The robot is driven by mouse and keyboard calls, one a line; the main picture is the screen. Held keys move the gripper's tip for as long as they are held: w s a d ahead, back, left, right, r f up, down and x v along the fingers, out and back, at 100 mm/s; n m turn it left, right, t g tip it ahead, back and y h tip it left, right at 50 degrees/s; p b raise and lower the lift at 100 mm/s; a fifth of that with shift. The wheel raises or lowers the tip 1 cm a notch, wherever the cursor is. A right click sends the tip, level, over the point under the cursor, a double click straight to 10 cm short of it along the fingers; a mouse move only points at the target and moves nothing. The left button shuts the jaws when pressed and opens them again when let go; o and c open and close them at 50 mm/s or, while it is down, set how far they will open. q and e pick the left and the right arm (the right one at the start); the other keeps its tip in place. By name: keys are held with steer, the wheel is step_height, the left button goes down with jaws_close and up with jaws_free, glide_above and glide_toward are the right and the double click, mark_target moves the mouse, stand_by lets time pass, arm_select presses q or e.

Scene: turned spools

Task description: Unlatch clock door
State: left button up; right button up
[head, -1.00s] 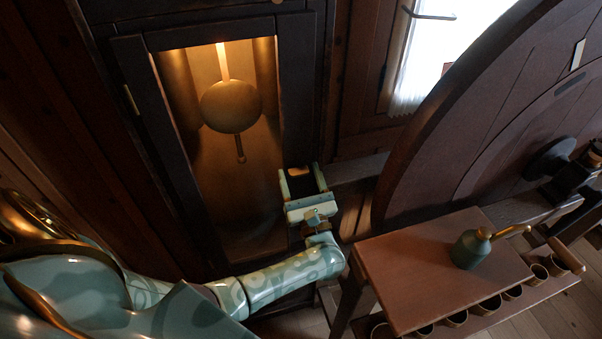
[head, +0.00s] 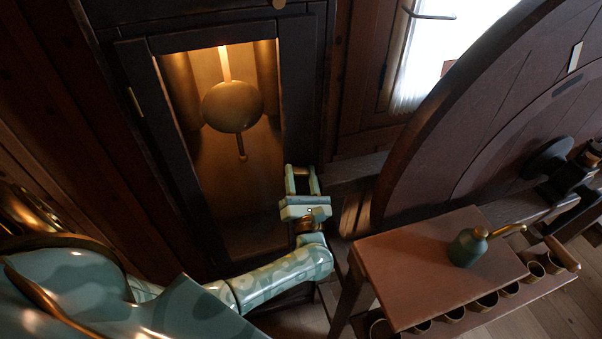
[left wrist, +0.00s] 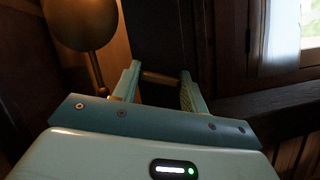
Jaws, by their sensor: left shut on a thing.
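The tall dark clock door (head: 300,120) stands upright against the wall, with a glass pane (head: 238,195). The brass pendulum (head: 233,106) shows behind the glass and again in the left wrist view (left wrist: 82,22). My left gripper (head: 302,172) is at the door's right edge, low beside the pane. Its fingers are shut on a small brownish bar, the latch (left wrist: 160,79), which spans between the fingertips in the left wrist view. The latch is hardly discernible in the head view. The door looks closed. My right gripper is not in view.
A small wooden table (head: 420,265) with a green oil can (head: 467,247) stands right of my left arm. Several cups (head: 485,301) sit in a rack along its front. A large dark wooden wheel (head: 470,110) and a bright window (head: 425,60) lie beyond.

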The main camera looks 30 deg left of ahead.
arm_select(q)
steer(key=m+h+p, duration=0.1)
steer(key=m, duration=0.1)
steer(key=m+h+p, duration=0.1)
steer(key=m, duration=0.1)
steer(key=m+t+h+p, duration=0.1)
steer(key=m, duration=0.1)
steer(key=shift+r, duration=0.25)
steer(key=m+h+p, duration=0.1)
steer(key=m+p, duration=0.2)
steer(key=m+g+h+p, duration=0.1)
steer(key=m+p, duration=0.2)
steer(key=m, duration=0.1)
steer(key=shift+s+h, duration=0.1)
steer(key=shift+h, duration=0.2)
steer(key=shift+f+m+g+h+p, duration=0.1)
steer(key=shift+m+g+h+p, duration=0.3)
steer(key=shift+m+p, duration=1.2)
steer(key=o, duration=1)
